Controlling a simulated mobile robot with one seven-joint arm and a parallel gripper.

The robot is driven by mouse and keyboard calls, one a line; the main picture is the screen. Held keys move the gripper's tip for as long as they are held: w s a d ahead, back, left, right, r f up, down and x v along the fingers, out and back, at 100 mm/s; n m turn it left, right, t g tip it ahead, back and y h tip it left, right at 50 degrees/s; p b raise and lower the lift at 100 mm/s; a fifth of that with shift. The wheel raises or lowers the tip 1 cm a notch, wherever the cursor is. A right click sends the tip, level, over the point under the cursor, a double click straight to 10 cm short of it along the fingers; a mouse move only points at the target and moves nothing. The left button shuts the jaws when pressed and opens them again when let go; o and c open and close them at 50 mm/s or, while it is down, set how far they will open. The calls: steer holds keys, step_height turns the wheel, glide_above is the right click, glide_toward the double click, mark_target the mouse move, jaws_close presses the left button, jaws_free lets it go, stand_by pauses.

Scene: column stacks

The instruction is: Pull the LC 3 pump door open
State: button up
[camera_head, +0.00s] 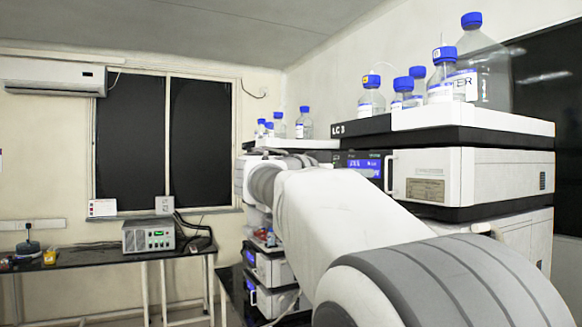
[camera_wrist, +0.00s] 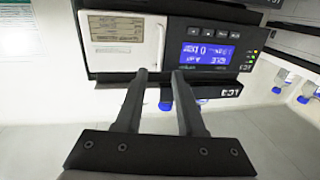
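The LC 3 pump is the unit right under the LC 3 label in the head view. Its white door (camera_head: 470,176) has a label plate and looks shut. A white upright handle (camera_head: 388,173) stands at the door's left edge, beside the blue display (camera_head: 365,166). The wrist view is upside down and shows the door (camera_wrist: 105,58), the handle (camera_wrist: 160,45) and the display (camera_wrist: 207,54). My gripper (camera_wrist: 160,76) is open and empty. The handle lies in line with the gap between its fingers, beyond the tips. In the head view my arm hides my gripper.
Blue-capped bottles (camera_head: 443,75) stand on top of the LC 3 stack. Other stacked units (camera_head: 272,268) stand behind my arm. Floor space at the lower left looks clear.

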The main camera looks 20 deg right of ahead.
mark_target(417, 176)
steer(key=p+x, duration=0.2)
steer(key=x, duration=0.7)
steer(key=shift+d+p, duration=0.15)
steer(key=shift+p, duration=0.15)
jaws_close()
stand_by(0.9)
